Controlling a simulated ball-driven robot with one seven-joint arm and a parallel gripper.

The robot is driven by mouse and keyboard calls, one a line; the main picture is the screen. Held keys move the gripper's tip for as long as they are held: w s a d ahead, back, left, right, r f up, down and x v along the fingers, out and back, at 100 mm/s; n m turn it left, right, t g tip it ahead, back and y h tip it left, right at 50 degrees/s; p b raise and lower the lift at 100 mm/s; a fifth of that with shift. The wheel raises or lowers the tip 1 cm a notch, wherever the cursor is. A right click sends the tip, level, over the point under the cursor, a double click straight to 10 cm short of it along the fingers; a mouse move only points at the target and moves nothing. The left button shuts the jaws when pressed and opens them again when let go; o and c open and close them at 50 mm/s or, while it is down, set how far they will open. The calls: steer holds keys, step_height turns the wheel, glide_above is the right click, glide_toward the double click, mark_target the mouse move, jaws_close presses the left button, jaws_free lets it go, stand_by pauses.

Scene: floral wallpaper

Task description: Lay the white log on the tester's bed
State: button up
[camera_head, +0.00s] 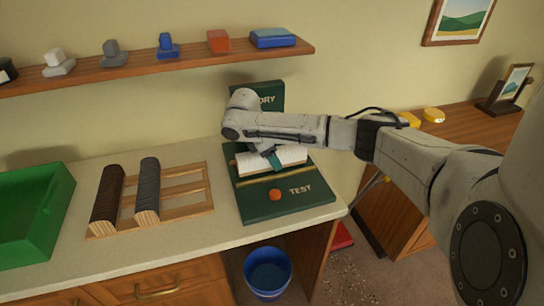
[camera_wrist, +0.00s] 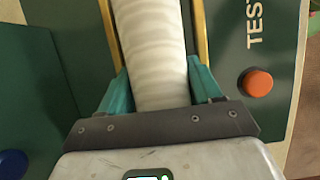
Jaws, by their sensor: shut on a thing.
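The white log (camera_head: 291,154) lies over the bed of the green tester (camera_head: 290,207), which carries the word TEST and an orange button (camera_head: 275,195). My gripper (camera_head: 274,160) is shut on the log, one teal finger showing on its near side. In the wrist view the white log (camera_wrist: 153,50) runs between the two teal fingers (camera_wrist: 160,92), between the yellow rails (camera_wrist: 198,30) of the bed. The log looks at bed level; whether it rests fully on the bed I cannot tell. The orange button also shows in the wrist view (camera_wrist: 257,82).
A wooden rack (camera_head: 187,190) holds a brown log (camera_head: 107,200) and a dark grey log (camera_head: 148,190) to the left. A green tray (camera_head: 30,215) stands farther left. A shelf (camera_head: 150,72) with small objects hangs above. A blue bucket (camera_head: 267,272) stands below the counter's edge.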

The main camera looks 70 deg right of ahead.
steer(key=shift+f, duration=0.55)
steer(key=o, duration=1.6)
steer(key=v, duration=1.1)
steer(key=shift+a+f, duration=0.1)
